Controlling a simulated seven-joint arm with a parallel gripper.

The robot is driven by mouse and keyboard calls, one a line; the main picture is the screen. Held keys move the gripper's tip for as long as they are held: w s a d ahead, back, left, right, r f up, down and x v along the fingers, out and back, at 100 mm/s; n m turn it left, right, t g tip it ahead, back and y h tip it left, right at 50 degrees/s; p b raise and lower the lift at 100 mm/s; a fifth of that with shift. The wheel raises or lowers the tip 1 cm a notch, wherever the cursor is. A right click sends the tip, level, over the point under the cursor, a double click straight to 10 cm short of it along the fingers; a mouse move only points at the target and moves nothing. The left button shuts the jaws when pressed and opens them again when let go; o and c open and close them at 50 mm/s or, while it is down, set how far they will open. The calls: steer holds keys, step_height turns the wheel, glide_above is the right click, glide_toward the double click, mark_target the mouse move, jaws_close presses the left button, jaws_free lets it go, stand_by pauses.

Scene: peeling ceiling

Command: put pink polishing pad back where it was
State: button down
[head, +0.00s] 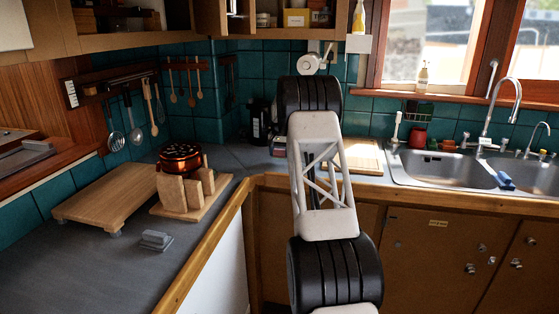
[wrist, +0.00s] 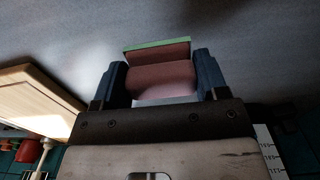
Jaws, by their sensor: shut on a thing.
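The pink polishing pad (wrist: 162,78) is between the two dark blue fingers of my gripper (wrist: 160,72) in the wrist view. It is a pink block with a thin green strip along its far edge. My gripper is shut on it, with a finger against each side. Grey countertop fills the picture beyond the pad; I cannot tell whether the pad touches it. In the head view, my arm hides the gripper and the pad.
A wooden board (head: 364,158) lies on the counter beside the sink (head: 440,168); it also shows at the left of the wrist view (wrist: 38,92). A low wooden stand (head: 105,194), a holder with a copper pot (head: 180,158) and a grey block (head: 155,240) occupy the left counter.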

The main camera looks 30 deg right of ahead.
mark_target(280, 155)
steer(key=shift+f, duration=0.15)
steer(key=shift+f, duration=1.65)
steer(key=shift+f, duration=0.15)
steer(key=shift+c, duration=0.8)
jaws_free()
steer(key=shift+r, duration=0.2)
step_height(280, 155, up, 12)
